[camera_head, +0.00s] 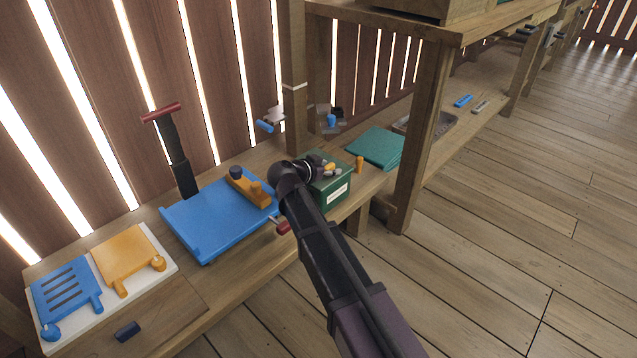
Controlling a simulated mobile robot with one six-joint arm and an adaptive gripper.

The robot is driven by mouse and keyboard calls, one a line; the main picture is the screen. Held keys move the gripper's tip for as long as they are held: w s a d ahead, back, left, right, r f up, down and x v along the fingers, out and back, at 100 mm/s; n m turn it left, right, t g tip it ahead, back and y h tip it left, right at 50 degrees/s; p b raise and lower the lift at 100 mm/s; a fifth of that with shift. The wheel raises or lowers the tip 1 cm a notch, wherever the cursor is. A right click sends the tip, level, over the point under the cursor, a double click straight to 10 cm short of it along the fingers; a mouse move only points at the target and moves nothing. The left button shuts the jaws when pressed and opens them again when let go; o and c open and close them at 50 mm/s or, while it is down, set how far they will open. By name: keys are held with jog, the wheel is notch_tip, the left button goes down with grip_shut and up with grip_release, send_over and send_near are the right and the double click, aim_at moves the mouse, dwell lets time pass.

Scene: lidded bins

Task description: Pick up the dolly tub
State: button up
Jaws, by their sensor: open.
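A green open-topped box (335,190) with a white label on its front stands on the bench at the centre. It is the most tub-like thing in view, but I cannot tell for sure that it is the dolly tub. My gripper (326,167) is at the top of this box, beyond my dark wrist, and is open. The wrist and arm cover part of the box's left side. Small grey and yellow shapes show around the gripper at the box's top. I cannot tell whether the fingers touch anything.
A blue tray (208,222) with an orange block (249,187) lies left of the box, beside a dark post with a red handle (161,113). A green flat panel (375,148) lies behind. A wooden post (422,135) stands close on the right. The floor at right is clear.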

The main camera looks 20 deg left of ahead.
grip_shut()
dwell(0.3)
jog(key=shift+r, duration=0.15)
notch_tip(320, 180, up, 10)
jog(key=p, duration=1)
dwell(0.9)
